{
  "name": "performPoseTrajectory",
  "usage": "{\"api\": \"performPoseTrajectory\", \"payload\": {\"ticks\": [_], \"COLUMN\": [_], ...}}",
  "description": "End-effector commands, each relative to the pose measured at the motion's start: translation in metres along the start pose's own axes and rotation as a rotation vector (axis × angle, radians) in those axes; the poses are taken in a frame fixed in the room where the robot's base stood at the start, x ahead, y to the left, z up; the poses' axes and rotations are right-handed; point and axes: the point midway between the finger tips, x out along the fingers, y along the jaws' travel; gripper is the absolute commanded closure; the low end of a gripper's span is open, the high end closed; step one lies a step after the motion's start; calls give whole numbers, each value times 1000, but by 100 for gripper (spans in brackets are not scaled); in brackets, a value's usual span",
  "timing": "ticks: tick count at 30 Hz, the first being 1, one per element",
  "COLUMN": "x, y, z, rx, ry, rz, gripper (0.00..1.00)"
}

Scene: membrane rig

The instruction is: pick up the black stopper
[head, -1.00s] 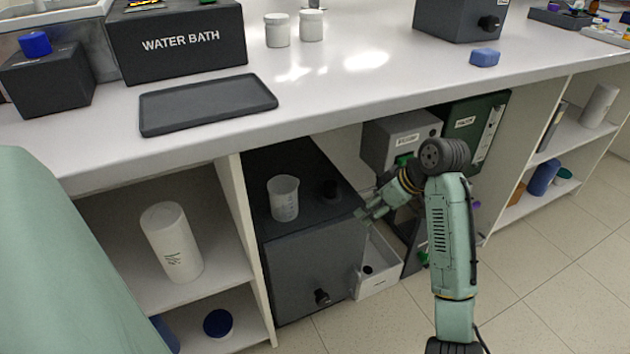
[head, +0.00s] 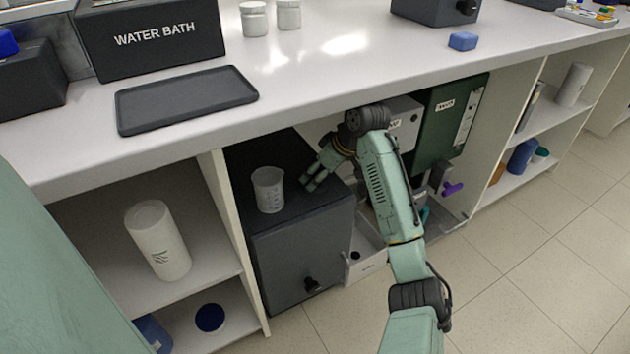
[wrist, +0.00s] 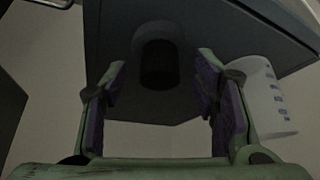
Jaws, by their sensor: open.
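The black stopper (wrist: 158,58) stands on top of the dark cabinet (head: 300,235) under the bench. It shows in the wrist view as a dark cylinder ahead of my fingers, between their tips. In the head view my gripper hides it. My gripper (wrist: 162,66) is open and empty, with one purple-padded finger on each side of the stopper's line. I cannot tell whether the tips reach past its near face. In the head view my gripper (head: 311,178) is low over the cabinet top, right of the beaker.
A clear beaker (head: 268,190) stands close to my gripper, and also shows beside the right finger in the wrist view (wrist: 268,100). The bench top (head: 330,75) overhangs the cabinet. A white bin (head: 368,266) and a green unit (head: 447,125) stand to the right.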

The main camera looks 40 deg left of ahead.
Motion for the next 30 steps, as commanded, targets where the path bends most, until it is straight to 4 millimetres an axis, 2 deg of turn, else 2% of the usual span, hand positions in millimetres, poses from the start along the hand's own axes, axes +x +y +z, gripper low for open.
{"api": "performPoseTrajectory", "payload": {"ticks": [2, 6, 12, 30], "x": [5, 15, 16, 16], "y": [0, 0, 0, 0], "z": [-9, -6, -6, -6], "rx": [0, 1, 1, 1], "ry": [-2, -1, 0, -1], "rz": [0, 0, 1, 0], "gripper": [45, 45, 45, 85]}}
